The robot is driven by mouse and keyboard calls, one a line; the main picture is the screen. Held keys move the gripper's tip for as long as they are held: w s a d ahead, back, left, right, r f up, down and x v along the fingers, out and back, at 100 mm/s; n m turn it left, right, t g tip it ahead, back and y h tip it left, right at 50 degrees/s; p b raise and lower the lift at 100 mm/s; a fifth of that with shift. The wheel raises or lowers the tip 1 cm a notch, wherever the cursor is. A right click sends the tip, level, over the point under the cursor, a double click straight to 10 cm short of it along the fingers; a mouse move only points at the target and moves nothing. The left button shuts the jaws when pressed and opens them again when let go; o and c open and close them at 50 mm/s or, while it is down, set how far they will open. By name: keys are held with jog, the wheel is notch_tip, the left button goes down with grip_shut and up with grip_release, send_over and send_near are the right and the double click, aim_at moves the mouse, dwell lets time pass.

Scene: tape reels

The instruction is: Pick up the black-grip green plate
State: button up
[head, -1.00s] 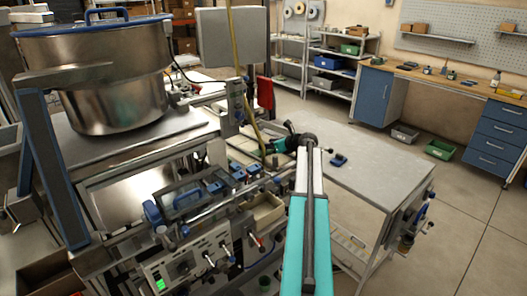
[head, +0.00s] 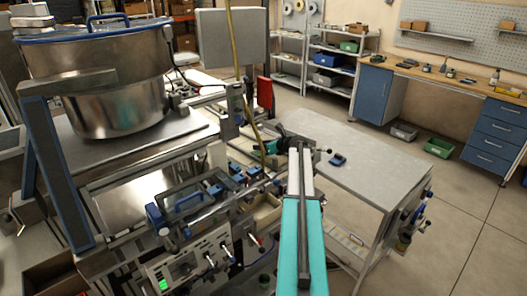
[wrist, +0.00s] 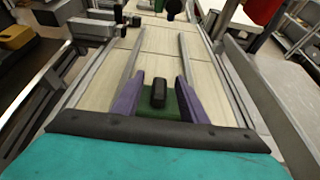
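In the wrist view, a small green plate (wrist: 172,104) with an upright black grip (wrist: 158,93) lies on a pale slatted surface. My gripper (wrist: 157,98) is open, its purple fingers standing to the left and right of the black grip with a gap on both sides. The lower part of the plate is hidden behind the dark front edge of my gripper. In the head view, the end of my arm is over the pale strip beside the machine, and I cannot make out the plate or the fingertips there.
Grey rails (wrist: 182,57) run along the pale surface beyond my fingers. A steel pot (head: 100,85) stands at left. A red object (head: 265,93) stands behind the strip.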

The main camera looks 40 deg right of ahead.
dwell(0.3)
grip_shut()
jog(key=shift+r, duration=0.15)
jog(key=shift+r+b, duration=1.5)
jog(key=shift+r, duration=3.4)
